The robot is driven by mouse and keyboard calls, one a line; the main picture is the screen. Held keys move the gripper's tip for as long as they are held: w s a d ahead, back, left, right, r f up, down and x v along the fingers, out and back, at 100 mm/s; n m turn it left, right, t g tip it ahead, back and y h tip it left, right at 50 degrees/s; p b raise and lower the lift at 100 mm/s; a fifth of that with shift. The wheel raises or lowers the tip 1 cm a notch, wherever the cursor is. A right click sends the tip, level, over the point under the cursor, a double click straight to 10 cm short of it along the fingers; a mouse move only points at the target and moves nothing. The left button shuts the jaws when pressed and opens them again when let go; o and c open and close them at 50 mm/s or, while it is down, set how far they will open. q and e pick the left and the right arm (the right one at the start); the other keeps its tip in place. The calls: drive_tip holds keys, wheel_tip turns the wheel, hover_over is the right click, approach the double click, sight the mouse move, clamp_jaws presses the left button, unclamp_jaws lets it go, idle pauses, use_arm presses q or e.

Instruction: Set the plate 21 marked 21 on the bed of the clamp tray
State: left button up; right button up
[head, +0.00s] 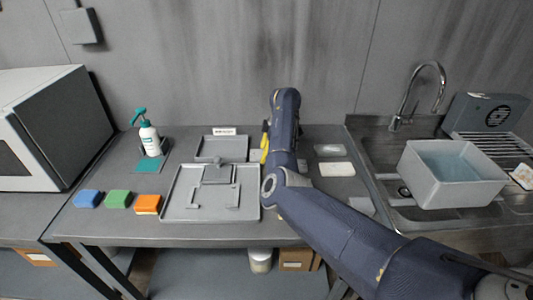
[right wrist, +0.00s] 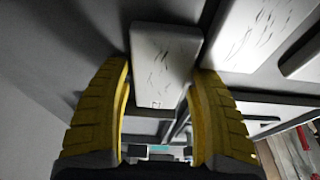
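The clamp tray (head: 170,212) is a grey tray with a raised clamp block and thin brackets on its bed, left of my right arm in the head view. My right gripper (right wrist: 163,70) has yellow fingers spread on either side of a pale scratched plate (right wrist: 163,62) in the right wrist view. I cannot tell whether they touch it. A small mark sits near the plate's lower edge, too small to read, so I cannot tell if it is plate 21. In the head view one yellow fingertip shows beside my arm, which hides most of the gripper. My left gripper is not in view.
More pale plates, one white (head: 337,169) and one grey (head: 329,150), lie right of my arm. A smaller grey tray (head: 222,158) stands behind the clamp tray. Blue, green and orange sponges (head: 148,205) and a pump bottle (head: 150,139) stand left. A sink with a tub (head: 435,185) is right.

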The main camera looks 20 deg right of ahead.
drive_tip(key=shift+o, duration=0.7)
drive_tip(key=shift+r, duration=0.1)
drive_tip(key=v, duration=1.2)
drive_tip(key=shift+r, duration=0.15)
drive_tip(key=shift+c, duration=1.4)
